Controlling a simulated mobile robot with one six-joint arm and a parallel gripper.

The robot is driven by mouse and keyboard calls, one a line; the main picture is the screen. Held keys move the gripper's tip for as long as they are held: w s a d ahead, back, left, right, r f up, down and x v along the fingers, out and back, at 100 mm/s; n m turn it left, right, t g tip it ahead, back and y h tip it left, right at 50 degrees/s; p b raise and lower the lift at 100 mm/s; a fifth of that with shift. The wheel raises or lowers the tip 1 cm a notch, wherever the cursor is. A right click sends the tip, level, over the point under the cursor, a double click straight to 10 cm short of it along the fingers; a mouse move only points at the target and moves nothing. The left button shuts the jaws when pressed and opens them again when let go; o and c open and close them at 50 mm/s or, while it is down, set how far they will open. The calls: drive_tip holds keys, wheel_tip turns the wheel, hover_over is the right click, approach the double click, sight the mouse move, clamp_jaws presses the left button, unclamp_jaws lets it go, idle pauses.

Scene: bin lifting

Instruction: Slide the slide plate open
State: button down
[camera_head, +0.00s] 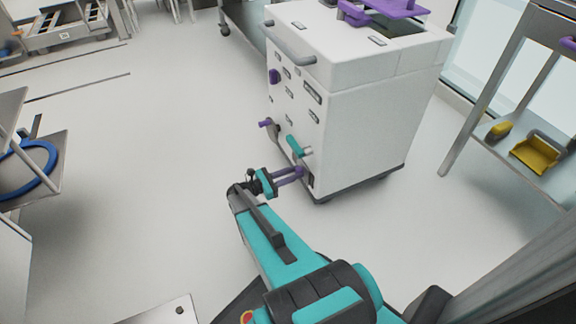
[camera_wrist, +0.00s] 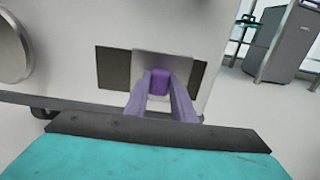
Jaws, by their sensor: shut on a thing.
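The slide plate (camera_wrist: 182,60) is a light grey metal plate low on the front of the white cabinet, seen in the wrist view. A purple knob (camera_wrist: 159,82) stands out from its middle. A dark area (camera_wrist: 113,68) shows on the plate's left, and a narrower one (camera_wrist: 198,76) on its right. My gripper (camera_head: 300,172) reaches the cabinet's lower front in the head view. Its two purple fingers are shut on the knob, one on each side. In the head view the plate is small and partly hidden by the fingers.
The white cabinet (camera_head: 360,120) on a dark base carries a teal handle (camera_head: 294,146) and a purple handle (camera_head: 266,123) near my gripper. A grey horizontal bar handle (camera_head: 290,48) is higher up. A shelf with yellow items (camera_head: 535,154) stands right. The floor left of the cabinet is clear.

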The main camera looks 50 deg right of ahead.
sight(306, 175)
drive_tip(key=shift+s+a, duration=0.3)
drive_tip(key=shift+s, duration=0.45)
drive_tip(key=shift+s+a, duration=0.3)
drive_tip(key=shift+s, duration=0.4)
drive_tip(key=c, duration=1.5)
unclamp_jaws()
drive_tip(key=shift+p, duration=0.3)
drive_tip(key=shift+p+v, duration=0.35)
drive_tip(key=shift+v, duration=0.5)
drive_tip(key=p+v, duration=0.3)
drive_tip(key=v, duration=0.9)
drive_tip(key=shift+f, duration=0.1)
drive_tip(key=shift+p, duration=0.3)
